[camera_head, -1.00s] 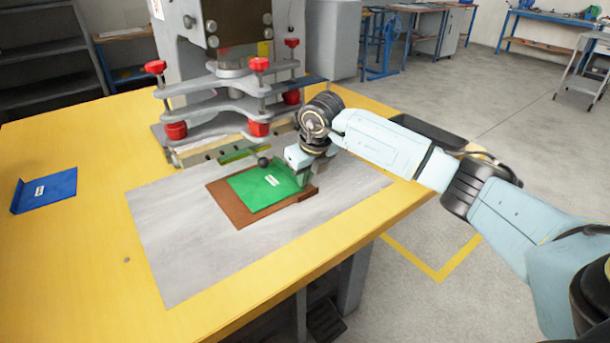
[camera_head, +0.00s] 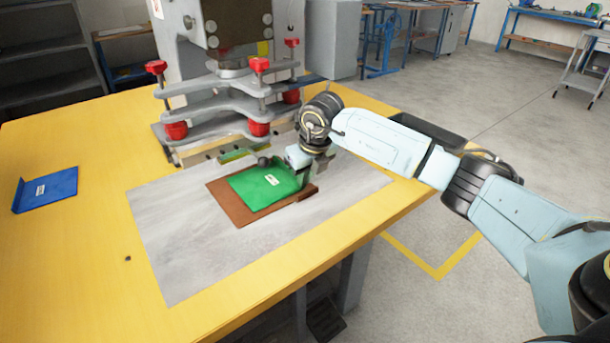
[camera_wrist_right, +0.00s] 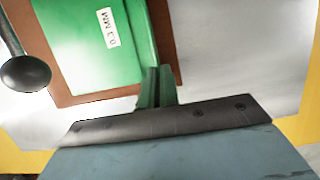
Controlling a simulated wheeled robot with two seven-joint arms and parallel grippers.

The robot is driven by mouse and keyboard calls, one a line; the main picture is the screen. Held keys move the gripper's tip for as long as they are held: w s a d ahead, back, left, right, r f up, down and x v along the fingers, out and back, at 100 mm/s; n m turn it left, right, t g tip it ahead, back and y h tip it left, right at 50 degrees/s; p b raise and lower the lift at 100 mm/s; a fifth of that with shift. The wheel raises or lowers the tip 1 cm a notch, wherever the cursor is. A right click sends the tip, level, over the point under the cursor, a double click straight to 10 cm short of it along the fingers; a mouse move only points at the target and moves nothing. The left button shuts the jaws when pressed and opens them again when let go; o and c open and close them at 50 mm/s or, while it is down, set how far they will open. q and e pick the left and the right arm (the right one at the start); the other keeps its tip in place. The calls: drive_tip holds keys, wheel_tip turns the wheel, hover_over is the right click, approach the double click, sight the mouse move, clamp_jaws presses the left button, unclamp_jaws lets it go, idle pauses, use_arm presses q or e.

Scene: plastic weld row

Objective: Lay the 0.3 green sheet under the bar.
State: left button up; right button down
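The green sheet (camera_head: 262,189) lies over a brown board (camera_head: 238,214) in front of the press. Its white label, which seems to read 0.3, shows in the wrist view (camera_wrist_right: 110,27). The sheet looks slightly bowed, with its right side raised. My right gripper (camera_head: 303,175) is at the sheet's right edge. In the wrist view its narrow fingers (camera_wrist_right: 156,88) are together at the sheet's upturned edge, apparently pinching it. The press's long bar (camera_head: 205,152) is behind the sheet; the sheet is in front of it. My left gripper is not in view.
A dark ball knob (camera_head: 264,161) stands close behind the sheet, also in the wrist view (camera_wrist_right: 25,73). A blue sheet (camera_head: 47,189) lies at the table's left. The grey mat (camera_head: 185,250) is clear in front. A black tray (camera_head: 428,131) is at the right.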

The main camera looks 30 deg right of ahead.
idle(0.3)
drive_tip(key=c, duration=1.6)
unclamp_jaws()
drive_tip(key=shift+o, duration=0.2)
drive_tip(key=shift+r+p, duration=1.55)
drive_tip(key=shift+r, duration=0.1)
drive_tip(key=shift+s+d+r+p, duration=0.15)
drive_tip(key=shift+s+p, duration=0.25)
drive_tip(key=shift+s, duration=0.35)
drive_tip(key=shift+s+r+p, duration=0.1)
drive_tip(key=shift+s+p, duration=0.25)
drive_tip(key=shift+s, duration=0.35)
drive_tip(key=shift+s+d+r+p, duration=0.15)
drive_tip(key=shift+s+p, duration=0.25)
drive_tip(key=shift+s, duration=0.9)
drive_tip(key=shift+s+r+p, duration=0.15)
drive_tip(key=shift+s+p, duration=0.25)
drive_tip(key=shift+s, duration=0.9)
